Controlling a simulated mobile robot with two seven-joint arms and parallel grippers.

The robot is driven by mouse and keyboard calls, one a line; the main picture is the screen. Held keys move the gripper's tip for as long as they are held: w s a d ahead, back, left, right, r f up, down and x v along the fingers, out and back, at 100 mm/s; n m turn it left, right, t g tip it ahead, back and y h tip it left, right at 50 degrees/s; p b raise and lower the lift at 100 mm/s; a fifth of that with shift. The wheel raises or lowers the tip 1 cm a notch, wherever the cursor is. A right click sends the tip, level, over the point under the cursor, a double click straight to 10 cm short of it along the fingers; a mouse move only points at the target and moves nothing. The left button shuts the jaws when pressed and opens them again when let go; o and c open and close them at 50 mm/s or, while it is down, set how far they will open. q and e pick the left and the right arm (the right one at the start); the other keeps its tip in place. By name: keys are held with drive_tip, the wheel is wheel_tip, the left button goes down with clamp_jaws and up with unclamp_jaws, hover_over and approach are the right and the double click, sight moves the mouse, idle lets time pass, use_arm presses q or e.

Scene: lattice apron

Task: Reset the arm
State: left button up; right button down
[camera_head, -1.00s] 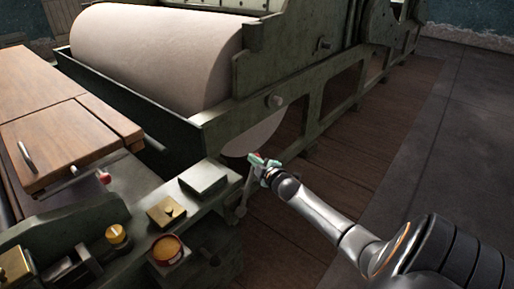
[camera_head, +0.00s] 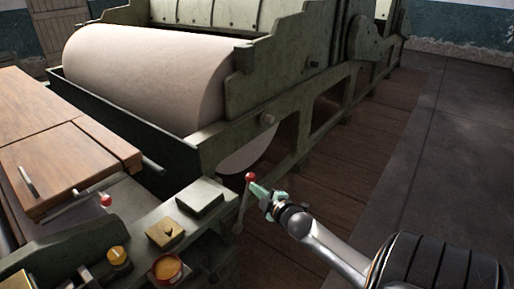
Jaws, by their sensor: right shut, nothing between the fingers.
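My right gripper (camera_head: 258,190) is shut and empty at the end of my right arm, which comes in from the lower right. Its fingertips point up and left, close to the red ball knob (camera_head: 250,177) on top of a thin metal lever (camera_head: 241,207). I cannot tell whether the fingertips touch the knob. The lever stands nearly upright at the right side of the control panel (camera_head: 150,215). My left gripper is not in view.
A green machine frame (camera_head: 290,110) with a large pale roll (camera_head: 150,75) stands behind. The panel carries a yellow knob (camera_head: 117,255), an orange-topped button (camera_head: 167,268) and another red knob (camera_head: 105,199). A wooden drawer top (camera_head: 65,165) is at left. Open floor (camera_head: 440,160) lies to the right.

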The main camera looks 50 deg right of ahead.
drive_tip(key=shift+s+a+r, duration=0.1)
drive_tip(key=shift+s, duration=0.15)
idle(0.4)
drive_tip(key=s+a+f+m+g+y+p, duration=0.1)
drive_tip(key=s+a+f, duration=0.3)
drive_tip(key=a, duration=0.6)
drive_tip(key=s+a+f+m+g+y+p, duration=0.2)
drive_tip(key=s+a+f+m+g+y, duration=0.1)
drive_tip(key=s+a, duration=0.5)
drive_tip(key=s+a+f+m+g+y+p, duration=0.1)
drive_tip(key=s+a+f, duration=0.5)
drive_tip(key=a, duration=0.8)
drive_tip(key=shift+s+f+m+g+y+p, duration=0.15)
drive_tip(key=shift+s+m+g+y+p, duration=0.3)
drive_tip(key=shift+m+y, duration=0.6)
drive_tip(key=shift+s, duration=0.1)
